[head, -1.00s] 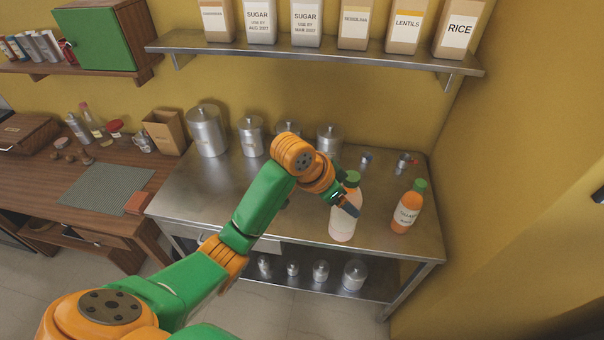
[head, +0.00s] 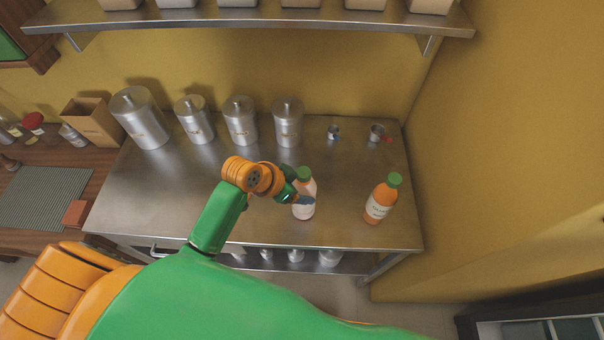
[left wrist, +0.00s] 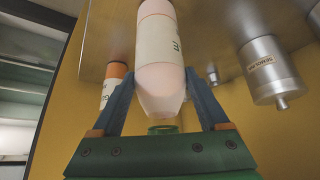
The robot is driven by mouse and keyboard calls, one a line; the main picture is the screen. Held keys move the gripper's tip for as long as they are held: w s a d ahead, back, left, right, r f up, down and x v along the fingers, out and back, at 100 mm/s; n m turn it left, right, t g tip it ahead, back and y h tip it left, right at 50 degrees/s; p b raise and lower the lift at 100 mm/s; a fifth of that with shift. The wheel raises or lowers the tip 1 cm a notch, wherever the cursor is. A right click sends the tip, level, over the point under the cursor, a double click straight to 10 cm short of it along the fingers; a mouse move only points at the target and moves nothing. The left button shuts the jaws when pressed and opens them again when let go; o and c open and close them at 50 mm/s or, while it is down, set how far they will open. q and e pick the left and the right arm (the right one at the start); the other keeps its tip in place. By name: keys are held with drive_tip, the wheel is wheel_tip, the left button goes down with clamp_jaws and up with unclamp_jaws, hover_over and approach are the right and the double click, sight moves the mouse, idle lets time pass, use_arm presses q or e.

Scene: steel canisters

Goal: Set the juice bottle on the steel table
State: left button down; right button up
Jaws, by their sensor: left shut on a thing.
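A pale pinkish bottle (head: 303,212) with a white label and green cap is upright over the right part of the steel table (head: 345,228). My left gripper (head: 298,198) is shut on its upper body. In the left wrist view, upside down, the pale bottle (left wrist: 160,88) fills the space between the fingers, with its green cap near the palm. I cannot tell whether its base touches the table. An orange bottle (head: 383,198) with a green cap stands to its right, apart from it. The labels are too unclear to tell which is juice. My right gripper is out of view.
Several steel canisters (head: 240,122) line the back of the table. Two small items, one a little tin (head: 376,133), stand at the back right. A wall shelf (head: 270,22) runs above. The table's middle left is clear.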

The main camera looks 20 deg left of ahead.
use_arm(q)
drive_tip(key=shift+w+d+f, duration=0.1)
drive_tip(key=shift+w+f, duration=0.05)
drive_tip(key=shift+w, duration=0.2)
unclamp_jaws()
drive_tip(key=shift+s, duration=0.1)
drive_tip(key=v, duration=1.2)
drive_tip(key=shift+s, duration=0.15)
